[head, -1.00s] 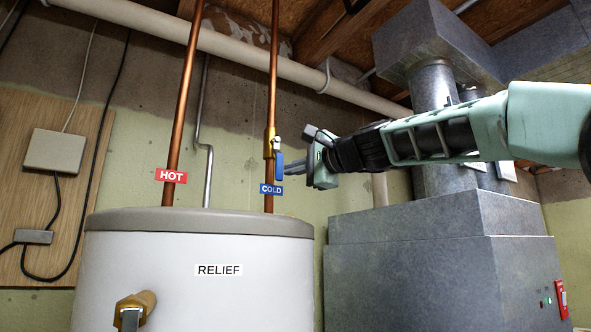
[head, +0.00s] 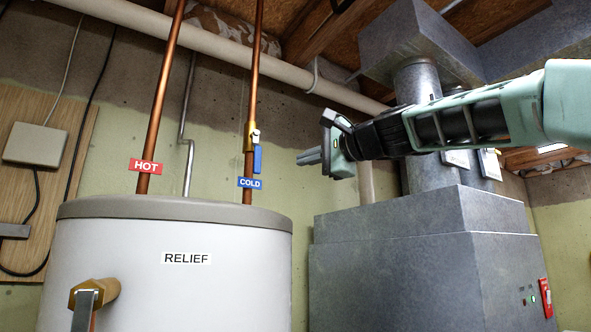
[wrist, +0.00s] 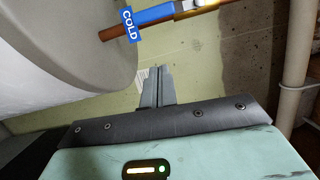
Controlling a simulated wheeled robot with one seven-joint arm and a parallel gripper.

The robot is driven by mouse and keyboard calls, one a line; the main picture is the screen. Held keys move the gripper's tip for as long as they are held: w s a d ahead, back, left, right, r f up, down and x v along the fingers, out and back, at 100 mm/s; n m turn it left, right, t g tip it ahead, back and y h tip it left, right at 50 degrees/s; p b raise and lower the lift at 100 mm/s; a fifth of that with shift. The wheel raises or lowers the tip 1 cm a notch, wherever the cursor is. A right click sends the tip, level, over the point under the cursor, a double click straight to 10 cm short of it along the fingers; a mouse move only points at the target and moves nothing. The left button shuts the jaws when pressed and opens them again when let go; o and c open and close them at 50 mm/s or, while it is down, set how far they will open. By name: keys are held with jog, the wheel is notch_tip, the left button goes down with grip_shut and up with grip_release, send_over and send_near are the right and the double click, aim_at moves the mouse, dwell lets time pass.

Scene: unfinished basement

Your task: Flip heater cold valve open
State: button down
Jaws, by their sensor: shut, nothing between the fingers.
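The cold valve has a brass body (head: 251,136) on the copper cold pipe (head: 256,75), above the water heater (head: 180,255). Its blue handle (head: 257,159) hangs down alongside the pipe, above the blue COLD tag (head: 250,183). In the wrist view the blue handle (wrist: 155,14) shows at the top edge beside the COLD tag (wrist: 129,24); the valve body is partly cut off there. My gripper (head: 300,158) is shut and empty, to the right of the handle with a clear gap. Its fingers (wrist: 157,86) also show together in the wrist view.
The hot pipe (head: 162,95) with a red HOT tag (head: 146,166) rises at the left. A grey metal furnace (head: 420,250) with its duct stands below and behind my arm. A white pipe (head: 200,35) crosses overhead. A relief valve (head: 92,295) juts from the heater front.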

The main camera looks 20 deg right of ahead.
jog(key=shift+b+v, duration=0.5)
jog(key=shift+v, duration=1.6)
